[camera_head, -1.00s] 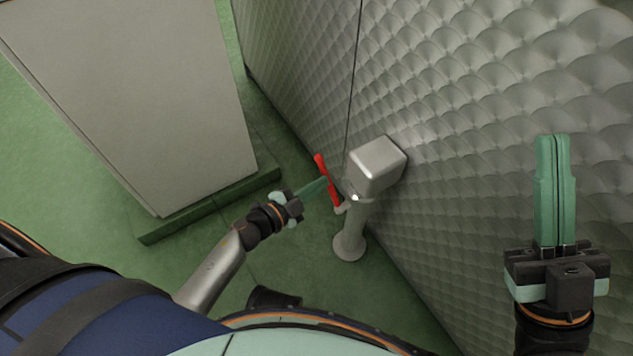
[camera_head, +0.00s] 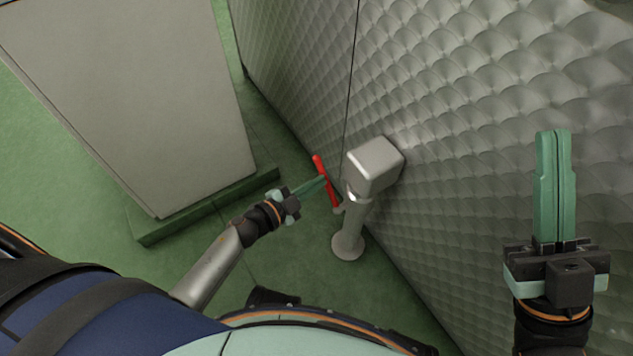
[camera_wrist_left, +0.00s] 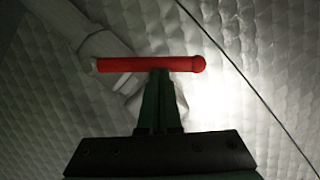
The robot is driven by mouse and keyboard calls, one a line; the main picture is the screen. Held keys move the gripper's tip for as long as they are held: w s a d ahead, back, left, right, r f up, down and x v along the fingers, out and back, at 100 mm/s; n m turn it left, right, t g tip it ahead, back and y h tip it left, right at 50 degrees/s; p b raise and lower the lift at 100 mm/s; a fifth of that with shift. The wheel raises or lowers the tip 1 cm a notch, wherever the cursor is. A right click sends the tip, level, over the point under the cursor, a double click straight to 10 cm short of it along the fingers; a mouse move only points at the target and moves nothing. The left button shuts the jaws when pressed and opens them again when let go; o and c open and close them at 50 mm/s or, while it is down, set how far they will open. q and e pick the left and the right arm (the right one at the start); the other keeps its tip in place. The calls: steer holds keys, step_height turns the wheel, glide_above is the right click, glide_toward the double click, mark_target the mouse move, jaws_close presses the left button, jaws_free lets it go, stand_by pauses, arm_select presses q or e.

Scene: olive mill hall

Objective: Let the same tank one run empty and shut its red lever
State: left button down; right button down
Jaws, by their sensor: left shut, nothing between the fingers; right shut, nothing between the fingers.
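The red lever (camera_head: 327,182) sticks out from the grey valve outlet (camera_head: 372,168) at the base of the dimpled metal tank wall (camera_head: 480,120). My left gripper (camera_head: 322,182) is shut with nothing in it, its fingertips at the lever. In the left wrist view the lever (camera_wrist_left: 150,64) lies crosswise right at the tips of my left gripper (camera_wrist_left: 160,75). I cannot tell for sure whether they touch. My right gripper (camera_head: 554,138) is shut and empty, raised in front of the wall at the right. No flow from the outlet can be made out.
A round grey post with a foot (camera_head: 348,246) stands under the outlet on the green floor (camera_head: 290,255). A large grey box-like block (camera_head: 140,100) on a green plinth (camera_head: 210,210) stands at the left. A strip of floor is free between them.

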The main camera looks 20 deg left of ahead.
arm_select(q)
steer(key=shift+w+a, duration=0.1)
steer(key=shift+a, duration=0.05)
steer(key=w+a+f+n+g+h+p, duration=0.1)
steer(key=w+a+f+n+g+h, duration=0.1)
steer(key=f+n, duration=0.3)
steer(key=shift+w+a+f+n, duration=0.2)
steer(key=shift+a+f+n, duration=0.25)
steer(key=shift+n, duration=0.35)
steer(key=shift+r, duration=0.1)
stand_by(0.5)
